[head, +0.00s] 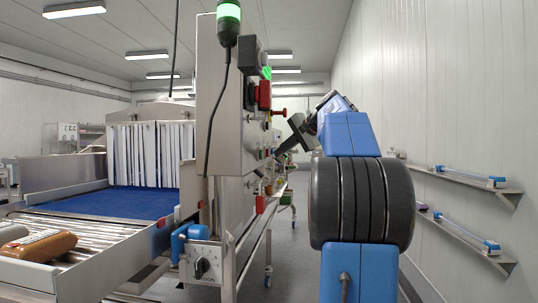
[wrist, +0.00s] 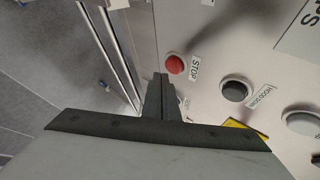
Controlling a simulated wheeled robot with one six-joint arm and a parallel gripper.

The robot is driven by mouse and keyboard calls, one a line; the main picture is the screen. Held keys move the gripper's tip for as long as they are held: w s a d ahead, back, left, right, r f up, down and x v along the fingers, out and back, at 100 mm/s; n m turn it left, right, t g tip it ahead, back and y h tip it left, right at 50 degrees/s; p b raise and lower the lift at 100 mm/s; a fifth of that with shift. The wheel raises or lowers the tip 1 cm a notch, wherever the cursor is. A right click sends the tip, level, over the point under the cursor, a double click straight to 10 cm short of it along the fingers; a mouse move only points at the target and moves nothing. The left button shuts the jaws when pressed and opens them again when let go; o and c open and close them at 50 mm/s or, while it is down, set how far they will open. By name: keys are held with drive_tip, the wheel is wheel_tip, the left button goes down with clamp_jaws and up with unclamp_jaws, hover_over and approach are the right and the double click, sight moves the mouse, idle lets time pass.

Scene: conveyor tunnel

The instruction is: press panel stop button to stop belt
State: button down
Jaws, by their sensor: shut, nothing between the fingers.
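The grey control panel (head: 236,130) stands edge-on in the middle of the head view. In the wrist view its face carries a round red button (wrist: 175,64) labelled STOP. My gripper (wrist: 160,76) is shut and empty, with its tips just beside the red button in the picture. I cannot tell how far the tips are from the panel face. In the head view my gripper (head: 281,151) is at the panel's right side. The blue belt (head: 125,200) lies left of the panel, leading to a white strip curtain.
A black button (wrist: 236,90) labelled HOOD DOWN and another button (wrist: 301,122) sit beside the stop button. A green-lit stack light (head: 228,20) tops the panel. Wall shelves (head: 470,183) are at right.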

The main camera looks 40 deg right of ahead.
drive_tip(key=shift+w+a, duration=0.25)
drive_tip(key=shift+w, duration=0.05)
drive_tip(key=shift+w+a, duration=0.35)
drive_tip(key=shift+w, duration=0.05)
idle(1.1)
idle(0.4)
drive_tip(key=shift+s+d, duration=0.6)
drive_tip(key=shift+s, duration=0.1)
drive_tip(key=shift+s+d, duration=0.8)
drive_tip(key=shift+s, duration=0.2)
drive_tip(key=shift+s+d, duration=0.8)
drive_tip(key=shift+s, duration=0.15)
